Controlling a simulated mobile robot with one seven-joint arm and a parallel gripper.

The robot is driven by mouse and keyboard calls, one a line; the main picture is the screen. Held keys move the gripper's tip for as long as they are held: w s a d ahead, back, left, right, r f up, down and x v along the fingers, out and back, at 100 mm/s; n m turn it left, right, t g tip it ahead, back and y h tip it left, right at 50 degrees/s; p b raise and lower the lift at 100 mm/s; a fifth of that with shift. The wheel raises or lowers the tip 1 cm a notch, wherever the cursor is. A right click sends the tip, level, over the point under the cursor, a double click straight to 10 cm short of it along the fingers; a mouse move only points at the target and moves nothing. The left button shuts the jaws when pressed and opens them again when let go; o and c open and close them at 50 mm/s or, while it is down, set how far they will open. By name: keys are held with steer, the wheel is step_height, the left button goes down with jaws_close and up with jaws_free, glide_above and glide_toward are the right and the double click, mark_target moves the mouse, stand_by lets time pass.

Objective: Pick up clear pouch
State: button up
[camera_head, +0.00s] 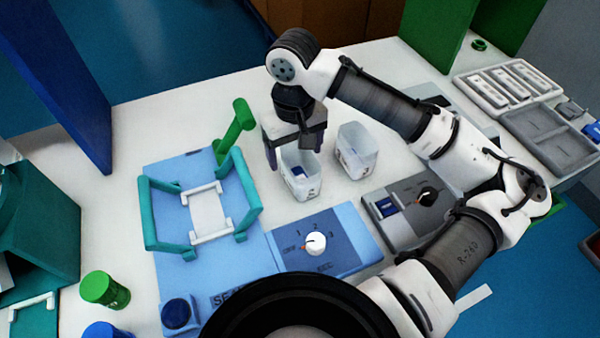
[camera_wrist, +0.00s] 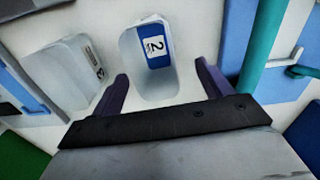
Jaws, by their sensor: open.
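Two whitish, see-through, open-topped containers that look like clear pouches stand side by side on the white table. My gripper (camera_head: 291,158) is open above the nearer pouch. In the wrist view its two fingers (camera_wrist: 161,77) lie on either side of that pouch, with nothing held. Whether they touch it is hidden.
Left of the pouches stands a teal frame (camera_head: 152,215) with a green post (camera_head: 236,128). In front are a blue panel with a dial (camera_head: 345,235) and a grey panel (camera_head: 405,222). Grey trays (camera_head: 550,140) lie at the right. Bare table lies behind the green post.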

mark_target(298, 163)
step_height(298, 163, down, 2)
steer(key=shift+f, duration=0.1)
steer(key=shift+w+d+f+p, duration=0.15)
steer(key=shift+f+p, duration=0.1)
steer(key=shift+f, duration=1.1)
steer(key=shift+w+d+f+p, duration=0.15)
steer(key=shift+f+p, duration=0.1)
steer(key=shift+f, duration=1.1)
steer(key=c, duration=1)
steer(key=shift+c, duration=0.2)
steer(key=shift+r, duration=0.15)
